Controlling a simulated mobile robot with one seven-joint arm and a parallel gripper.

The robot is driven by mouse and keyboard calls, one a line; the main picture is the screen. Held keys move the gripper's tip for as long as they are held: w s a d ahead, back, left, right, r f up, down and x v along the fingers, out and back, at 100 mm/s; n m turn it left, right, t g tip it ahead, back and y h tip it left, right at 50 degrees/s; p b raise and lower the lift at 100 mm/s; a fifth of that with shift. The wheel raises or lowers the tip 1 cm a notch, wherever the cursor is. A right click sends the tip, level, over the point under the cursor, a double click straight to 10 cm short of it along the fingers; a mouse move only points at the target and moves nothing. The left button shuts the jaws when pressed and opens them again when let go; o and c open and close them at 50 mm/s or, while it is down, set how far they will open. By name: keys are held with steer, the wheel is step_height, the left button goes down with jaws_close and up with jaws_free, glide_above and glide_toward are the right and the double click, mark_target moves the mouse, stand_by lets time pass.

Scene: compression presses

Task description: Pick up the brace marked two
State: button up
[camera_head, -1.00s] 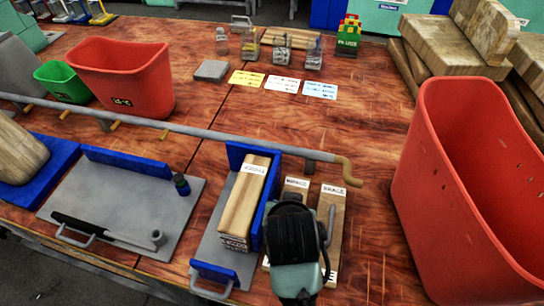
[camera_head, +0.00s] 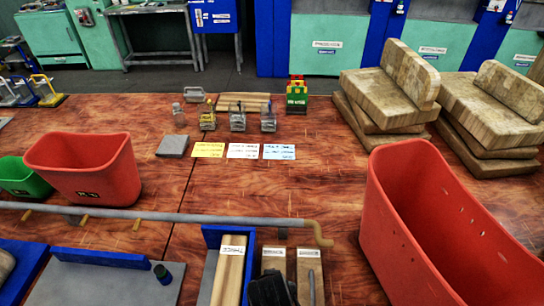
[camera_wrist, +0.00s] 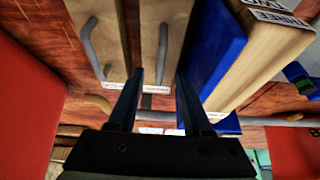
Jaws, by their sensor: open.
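Two wooden braces with bent metal handles and white labels lie side by side in front of the pipe. The left brace (camera_head: 273,262) is partly hidden by my gripper (camera_head: 271,290) in the head view. The right brace (camera_head: 311,278) lies beside it. I cannot read a number on either label. In the wrist view, my open gripper (camera_wrist: 158,92) points at one handled brace (camera_wrist: 178,22), with its handle (camera_wrist: 162,52) between the fingertips in the picture. The other brace (camera_wrist: 100,28) is to the left there. I cannot tell whether the fingers touch anything.
A wooden block (camera_head: 229,276) with a label sits against a blue press wall (camera_head: 212,234) left of the braces. A grey pipe (camera_head: 150,217) crosses behind. A large red bin (camera_head: 400,240) stands right. Cards and small jars stand farther back.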

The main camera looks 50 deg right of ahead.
steer(key=shift+p+x, duration=0.3)
steer(key=shift+x, duration=2.65)
steer(key=shift+w+d+r, duration=0.1)
steer(key=shift+w, duration=0.1)
jaws_close()
steer(key=shift+r, duration=0.1)
